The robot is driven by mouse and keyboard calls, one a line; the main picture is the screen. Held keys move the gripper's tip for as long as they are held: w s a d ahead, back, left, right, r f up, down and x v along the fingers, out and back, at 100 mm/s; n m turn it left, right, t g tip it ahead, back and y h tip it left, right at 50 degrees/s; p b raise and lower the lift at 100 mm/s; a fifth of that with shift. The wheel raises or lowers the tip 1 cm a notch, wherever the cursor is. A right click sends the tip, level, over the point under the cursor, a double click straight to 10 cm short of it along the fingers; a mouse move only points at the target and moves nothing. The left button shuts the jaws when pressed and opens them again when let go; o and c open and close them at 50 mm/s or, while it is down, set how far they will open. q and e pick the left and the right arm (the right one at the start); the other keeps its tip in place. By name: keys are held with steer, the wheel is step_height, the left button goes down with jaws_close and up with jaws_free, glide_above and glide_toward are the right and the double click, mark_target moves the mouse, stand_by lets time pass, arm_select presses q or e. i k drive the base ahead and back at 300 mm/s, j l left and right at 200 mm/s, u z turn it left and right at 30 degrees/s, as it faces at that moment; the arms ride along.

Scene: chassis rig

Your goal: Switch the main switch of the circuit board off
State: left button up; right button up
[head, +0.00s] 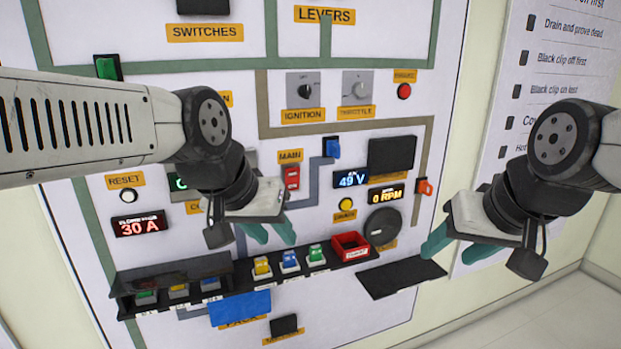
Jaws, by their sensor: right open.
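The main switch (291,178) is a small red switch under the yellow MAIN label (290,156), in the middle of the white circuit board (330,95). My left gripper (270,234) is just below and left of the switch, in front of the board. Its teal fingers point down and show a gap with nothing between them. It does not appear to touch the switch. My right gripper (462,244) is open and empty, right of the board's dark panels, with its fingers pointing down and left. The switch's lever position is too small to tell.
Ignition (306,90) and throttle (357,88) knobs sit above the switch. A blue switch (332,148) and the 49 V display (351,179) are to its right. Several coloured plugs and a red bin (350,244) line a dark shelf below. A checklist (560,60) hangs at right.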

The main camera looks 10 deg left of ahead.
mark_target(292, 182)
steer(key=u, duration=0.5)
steer(key=l+u, duration=0.25)
steer(key=l, duration=0.2)
steer(key=k+l+u, duration=0.1)
steer(key=l+u, duration=0.15)
steer(key=l, duration=0.2)
